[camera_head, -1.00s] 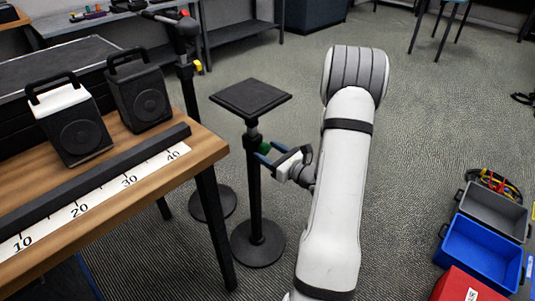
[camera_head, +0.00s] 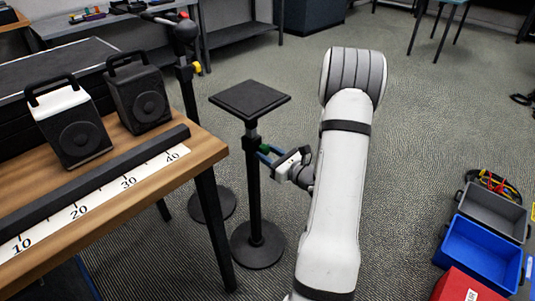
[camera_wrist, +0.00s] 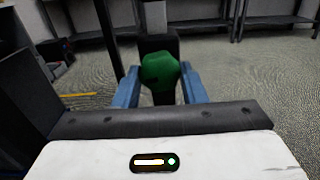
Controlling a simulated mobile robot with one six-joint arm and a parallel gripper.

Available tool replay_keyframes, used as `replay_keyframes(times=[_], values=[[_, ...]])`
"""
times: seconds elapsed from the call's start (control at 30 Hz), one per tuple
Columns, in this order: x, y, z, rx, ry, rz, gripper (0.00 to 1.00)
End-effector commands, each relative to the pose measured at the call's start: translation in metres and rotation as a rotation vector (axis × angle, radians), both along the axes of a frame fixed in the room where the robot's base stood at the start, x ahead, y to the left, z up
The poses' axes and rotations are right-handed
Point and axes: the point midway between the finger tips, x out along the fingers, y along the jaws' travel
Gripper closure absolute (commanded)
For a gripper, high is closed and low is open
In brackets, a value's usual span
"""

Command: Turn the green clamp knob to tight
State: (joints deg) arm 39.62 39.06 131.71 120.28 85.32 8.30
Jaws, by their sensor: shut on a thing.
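The green clamp knob (camera_wrist: 160,72) sits on the post of a black stand (camera_head: 254,195) with a square top plate (camera_head: 249,99). My gripper (camera_head: 265,153) reaches the post from the right, just below the plate. In the wrist view its blue fingers (camera_wrist: 160,88) stand on both sides of the knob and are shut on it. In the head view the knob is mostly hidden by the fingers. Whether the knob is tight cannot be told.
A wooden table (camera_head: 215,150) with two black speakers (camera_head: 75,125) and a ruler strip (camera_head: 100,205) stands at left. Another stand with a yellow knob (camera_head: 197,66) is behind it. Blue (camera_head: 480,252) and red (camera_head: 466,287) boxes lie at lower right.

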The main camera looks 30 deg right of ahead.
Motion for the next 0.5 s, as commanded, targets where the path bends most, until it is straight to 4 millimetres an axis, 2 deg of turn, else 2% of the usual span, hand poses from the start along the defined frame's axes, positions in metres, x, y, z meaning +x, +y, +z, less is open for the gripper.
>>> replay_keyframes(times=[0.27, 0.5], values=[[-0.0001, 0.0004, 0.0024, 0.09, 0.034, 0.0, 0.85], [-0.0004, 0.0012, 0.0042, 0.269, 0.1, 0.0, 0.85]])
